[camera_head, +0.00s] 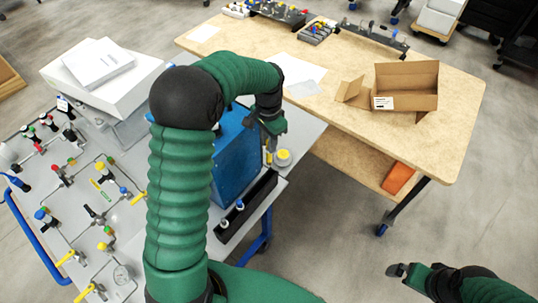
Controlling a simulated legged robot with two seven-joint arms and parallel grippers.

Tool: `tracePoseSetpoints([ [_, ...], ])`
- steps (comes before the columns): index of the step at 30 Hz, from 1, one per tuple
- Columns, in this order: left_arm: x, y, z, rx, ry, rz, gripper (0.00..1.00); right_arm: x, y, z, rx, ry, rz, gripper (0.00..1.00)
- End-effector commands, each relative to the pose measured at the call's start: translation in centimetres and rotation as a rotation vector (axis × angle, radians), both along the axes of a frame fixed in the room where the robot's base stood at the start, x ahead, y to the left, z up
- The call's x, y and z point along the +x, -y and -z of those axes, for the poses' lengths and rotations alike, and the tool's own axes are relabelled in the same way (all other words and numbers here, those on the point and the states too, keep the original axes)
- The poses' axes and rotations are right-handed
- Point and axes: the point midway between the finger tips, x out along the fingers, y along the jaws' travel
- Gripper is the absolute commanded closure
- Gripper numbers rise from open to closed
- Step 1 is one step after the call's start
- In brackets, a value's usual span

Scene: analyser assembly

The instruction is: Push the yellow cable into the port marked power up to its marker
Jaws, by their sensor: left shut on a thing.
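The blue analyser box (232,155) stands on the grey cart top, partly hidden behind my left arm. My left gripper (270,143) points down just beyond the box's right side. It is shut on a thin piece, with a small yellowish bit (269,157) showing below the fingers, which looks like the yellow cable. The power port and the cable's marker cannot be made out at this size, so whether the cable is in the port cannot be told. My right gripper (399,270) is over the floor at lower right, away from the cart; its finger opening is unclear.
A black tray (246,208) with small bottles lies before the box. Valves and tubing cover the left panel (80,210). A wooden table (440,130) with an open cardboard box (406,85) stands behind.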

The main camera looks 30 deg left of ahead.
Motion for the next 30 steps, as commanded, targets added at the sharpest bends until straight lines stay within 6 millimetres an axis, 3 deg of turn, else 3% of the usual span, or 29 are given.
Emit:
tracePoseSetpoints([
  [5,0.0,0.0,-2.2,0.0,0.001,0.0,1.0,0.0,0.0,0.0,0.0,0.0,0.0,0.0],
  [24,0.0,0.0,-8.7,0.0,0.001,0.0,1.0,0.0,0.0,-5.9,0.0,0.0,0.0,0.0],
  [30,0.0,0.0,-9.2,0.0,0.0,0.0,1.0,0.0,0.0,-6.4,0.0,0.0,0.0,0.0],
])
